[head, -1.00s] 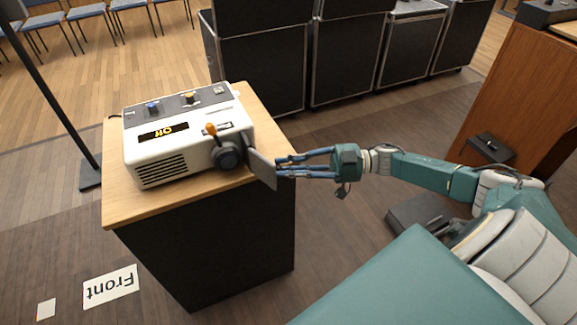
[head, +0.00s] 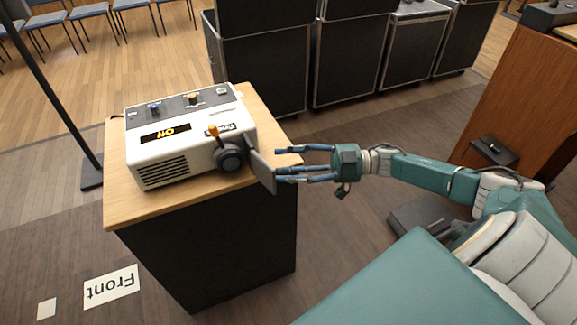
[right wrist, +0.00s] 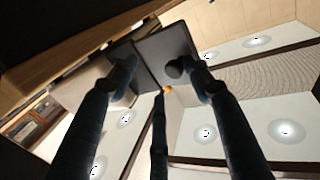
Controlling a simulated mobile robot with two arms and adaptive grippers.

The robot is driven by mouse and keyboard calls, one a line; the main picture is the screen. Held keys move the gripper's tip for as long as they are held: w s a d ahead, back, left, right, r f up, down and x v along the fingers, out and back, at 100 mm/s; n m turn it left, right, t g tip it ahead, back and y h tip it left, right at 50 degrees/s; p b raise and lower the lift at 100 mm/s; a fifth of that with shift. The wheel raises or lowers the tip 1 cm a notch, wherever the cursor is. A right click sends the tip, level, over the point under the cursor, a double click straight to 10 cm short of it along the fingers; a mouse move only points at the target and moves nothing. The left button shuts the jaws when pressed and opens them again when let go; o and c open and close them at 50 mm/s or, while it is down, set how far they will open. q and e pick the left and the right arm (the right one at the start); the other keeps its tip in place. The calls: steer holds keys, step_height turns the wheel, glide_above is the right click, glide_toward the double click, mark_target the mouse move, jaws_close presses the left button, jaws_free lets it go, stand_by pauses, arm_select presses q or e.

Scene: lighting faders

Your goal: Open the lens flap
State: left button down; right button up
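The white projector (head: 190,135) has a black lens (head: 229,154) and an orange lever (head: 212,131) at its front right corner. The grey lens flap (head: 262,172) stands out from the body beside the lens, swung away from it. My right gripper (head: 281,163) has its fingers spread, with the tips close to the flap's outer side; I cannot tell whether they touch. In the right wrist view the dark flap (right wrist: 168,48) lies ahead of the spread fingers (right wrist: 160,80). My left gripper is not in view.
The projector sits on a wood-topped black stand (head: 125,207); its top's front and right edges are close to the machine. Black cases (head: 262,75) stand behind. A thin dark pole (head: 55,90) stands at left. A wooden lectern (head: 520,95) is at right.

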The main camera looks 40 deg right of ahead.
steer(key=shift+w+d+r, duration=0.15)
steer(key=shift+w+r, duration=0.25)
steer(key=v, duration=1.2)
steer(key=shift+s+f, duration=0.4)
steer(key=shift+f, duration=0.05)
